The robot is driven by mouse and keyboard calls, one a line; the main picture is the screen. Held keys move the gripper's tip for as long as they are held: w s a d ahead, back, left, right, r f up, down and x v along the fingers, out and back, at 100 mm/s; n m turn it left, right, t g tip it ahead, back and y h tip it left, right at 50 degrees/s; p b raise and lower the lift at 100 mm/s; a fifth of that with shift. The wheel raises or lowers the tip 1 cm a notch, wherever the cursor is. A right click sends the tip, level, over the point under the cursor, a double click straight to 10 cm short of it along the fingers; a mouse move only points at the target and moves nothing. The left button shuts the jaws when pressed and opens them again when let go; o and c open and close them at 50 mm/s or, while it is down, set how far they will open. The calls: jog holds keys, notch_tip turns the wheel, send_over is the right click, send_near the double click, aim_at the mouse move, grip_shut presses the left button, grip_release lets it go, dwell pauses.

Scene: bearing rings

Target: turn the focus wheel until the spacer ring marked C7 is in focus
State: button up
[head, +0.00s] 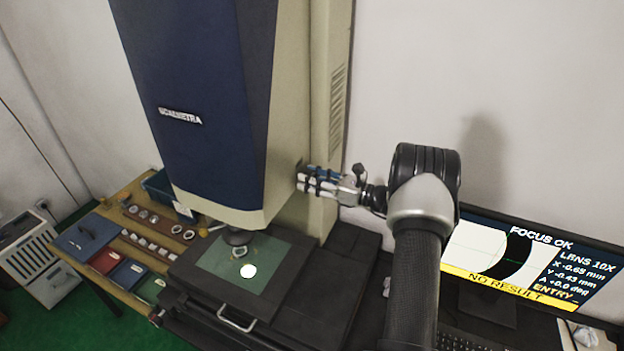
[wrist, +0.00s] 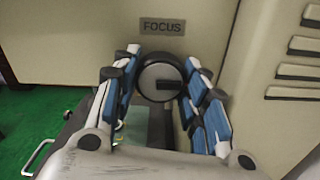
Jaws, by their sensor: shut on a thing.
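The monitor (head: 535,265) reads FOCUS OK and LENS 10X, with a dark curved band on a light field and a yellow NO RESULT bar. A small ring (head: 239,252) lies on the green stage plate (head: 222,262) under the lens; its marking is too small to read.
A bright light spot (head: 248,271) lies on the stage. The wooden table (head: 128,196) at left holds several rings and the blue, red and green trays. A keyboard (head: 468,342) lies in front of the monitor. A vent (wrist: 300,70) is right of the wheel.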

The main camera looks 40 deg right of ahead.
jog(key=shift+m, duration=0.5)
jog(key=o, duration=1.1)
jog(key=v, duration=1.2)
jog(key=shift+a, duration=0.1)
